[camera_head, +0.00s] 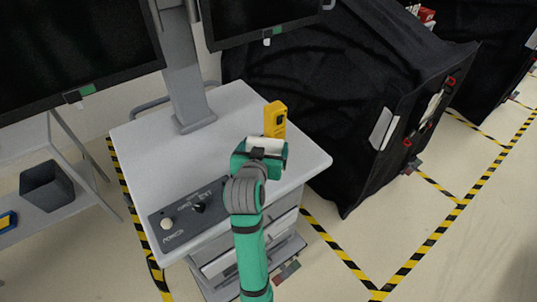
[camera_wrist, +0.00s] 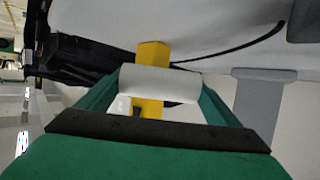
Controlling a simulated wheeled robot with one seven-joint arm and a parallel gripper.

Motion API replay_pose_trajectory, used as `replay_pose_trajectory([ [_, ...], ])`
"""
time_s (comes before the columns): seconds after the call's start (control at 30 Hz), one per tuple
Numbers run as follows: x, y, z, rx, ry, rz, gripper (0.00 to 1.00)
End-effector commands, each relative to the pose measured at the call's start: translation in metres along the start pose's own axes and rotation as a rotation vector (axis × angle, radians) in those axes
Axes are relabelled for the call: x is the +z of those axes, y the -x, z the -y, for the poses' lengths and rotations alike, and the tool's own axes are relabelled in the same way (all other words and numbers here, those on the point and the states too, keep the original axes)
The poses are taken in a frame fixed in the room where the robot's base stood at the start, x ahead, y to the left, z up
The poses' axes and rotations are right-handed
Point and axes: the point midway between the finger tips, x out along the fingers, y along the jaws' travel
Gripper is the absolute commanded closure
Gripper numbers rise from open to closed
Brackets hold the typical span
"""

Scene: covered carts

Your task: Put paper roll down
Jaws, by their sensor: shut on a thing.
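My gripper (camera_head: 260,150) is over the right side of the grey cart top (camera_head: 235,105). It is shut on a white paper roll (camera_head: 266,144). In the wrist view the roll (camera_wrist: 160,83) lies crosswise between the green fingers of my gripper (camera_wrist: 158,92). Whether the roll touches the cart top is hidden by the gripper. A yellow device (camera_head: 275,118) stands upright just behind the roll, and it also shows in the wrist view (camera_wrist: 153,54).
A control panel (camera_head: 188,214) with knobs is at the cart's front left. A monitor post (camera_head: 188,75) rises at the back. A black covered cart (camera_head: 330,85) stands close on the right. The middle and back left of the cart top are clear.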

Motion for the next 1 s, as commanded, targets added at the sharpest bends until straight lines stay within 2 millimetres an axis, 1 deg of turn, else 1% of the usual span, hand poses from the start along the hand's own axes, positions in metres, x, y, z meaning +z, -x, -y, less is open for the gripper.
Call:
replay_pose_trajectory([
  [0.27,0.013,-0.018,-0.013,0.003,0.000,0.001,0.40],
  [0.3,0.021,-0.020,-0.012,0.002,0.001,0.004,0.40],
  [0.4,0.033,-0.025,-0.011,0.001,0.000,0.002,0.40],
  [0.5,0.039,-0.028,-0.011,0.000,0.000,0.000,0.40],
  [0.9,0.042,-0.029,-0.010,0.000,0.000,-0.001,0.40],
  [0.93,0.043,-0.029,-0.010,0.000,0.000,0.000,0.12],
  [0.97,0.043,-0.029,-0.010,0.000,0.000,-0.001,0.05],
  [1.0,0.043,-0.029,-0.010,0.000,0.000,-0.001,0.00],
])
